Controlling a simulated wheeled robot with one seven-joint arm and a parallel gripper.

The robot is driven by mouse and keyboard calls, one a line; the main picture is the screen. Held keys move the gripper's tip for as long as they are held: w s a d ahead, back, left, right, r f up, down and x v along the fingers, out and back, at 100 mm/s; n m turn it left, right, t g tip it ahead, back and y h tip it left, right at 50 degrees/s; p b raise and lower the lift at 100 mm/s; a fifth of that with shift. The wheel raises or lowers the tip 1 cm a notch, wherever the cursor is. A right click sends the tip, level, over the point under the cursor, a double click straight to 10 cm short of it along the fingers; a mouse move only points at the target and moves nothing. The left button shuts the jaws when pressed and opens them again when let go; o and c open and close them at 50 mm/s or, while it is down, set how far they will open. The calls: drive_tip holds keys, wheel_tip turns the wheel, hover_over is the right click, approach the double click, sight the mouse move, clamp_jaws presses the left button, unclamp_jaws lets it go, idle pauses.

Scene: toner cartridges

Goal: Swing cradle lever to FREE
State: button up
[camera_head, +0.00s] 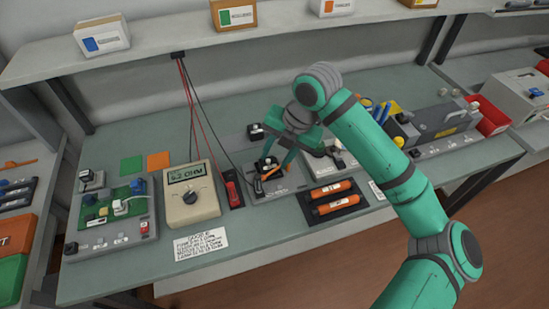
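The cradle (285,188) is a grey plate on the bench holding a small black part. An orange lever-like piece (272,174) lies across the black part, tilted. My gripper (277,161) reaches down over the cradle from the upper right. Its two teal fingers look apart, with their tips just above the black part and close to the orange piece. I cannot tell whether they touch it. The FREE marking is too small to read.
A beige meter (190,197) reading about 5.2 OHM stands left of the cradle, with red and black leads hanging from the shelf. A black tray with two orange cartridges (333,197) lies to the right. A board with plugs (112,215) is at the far left.

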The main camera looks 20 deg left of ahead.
drive_tip(key=c, duration=0.5)
drive_tip(key=shift+s+a+r, duration=0.1)
drive_tip(key=shift+a+r, duration=0.05)
drive_tip(key=shift+a, duration=0.15)
clamp_jaws()
drive_tip(key=s+d+f+m+t+y, duration=0.1)
drive_tip(key=d+f+m+t+y, duration=0.25)
drive_tip(key=m, duration=0.65)
drive_tip(key=s+d+f+m+y, duration=0.1)
drive_tip(key=d+f+m+y, duration=0.25)
drive_tip(key=m+y, duration=0.55)
drive_tip(key=shift+m+h, duration=0.8)
drive_tip(key=shift+h, duration=0.05)
drive_tip(key=x, duration=1)
drive_tip(key=shift+s+f, duration=0.2)
drive_tip(key=shift+f, duration=0.1)
drive_tip(key=shift+s+a, duration=0.1)
